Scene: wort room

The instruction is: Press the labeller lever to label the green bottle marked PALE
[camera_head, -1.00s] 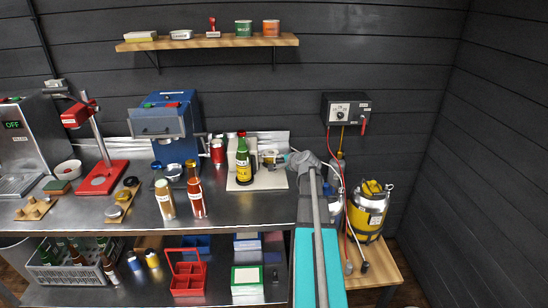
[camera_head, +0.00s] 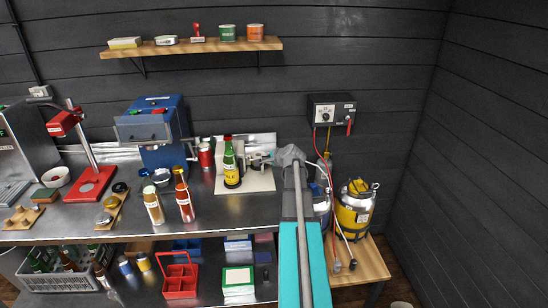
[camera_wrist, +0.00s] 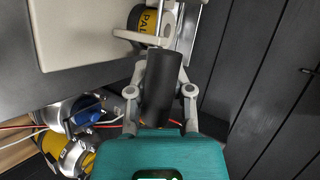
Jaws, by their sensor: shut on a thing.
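The green bottle (camera_head: 230,165) stands upright on the pale base plate (camera_head: 257,184) of the labeller on the bench. It has a red top and a yellow label on its front; the writing is too small to read. The labeller's light body (camera_head: 245,155) is partly hidden behind the bottle. In the wrist view a yellow roll (camera_wrist: 144,20) with part of a word, "PA", shows beside the plate. My gripper (camera_wrist: 160,92) is shut on a black cylindrical grip, the lever handle (camera_wrist: 160,75). In the head view my gripper (camera_head: 272,158) is at the labeller's right side.
A red can (camera_head: 205,156) is behind. A yellow-and-steel keg (camera_head: 354,208) with hoses stands right of my arm. A control box (camera_head: 332,112) hangs on the wall.

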